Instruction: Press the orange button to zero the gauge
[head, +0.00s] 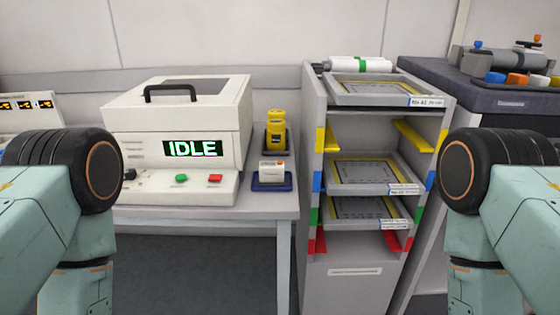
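A small white device (271,172) stands in a dark blue tray (271,187) at the right end of the table. An orange-red spot (281,163) shows on its top, too small to tell for sure whether it is a button. A white machine (180,115) with a black handle shows "IDLE" on its display. A green button (181,178) and a red button (215,178) are on its front ledge. My arms show at the left and right edges, but neither gripper is in view.
A dark bench (480,95) holds coloured bins. Orange displays (25,104) show at far left.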

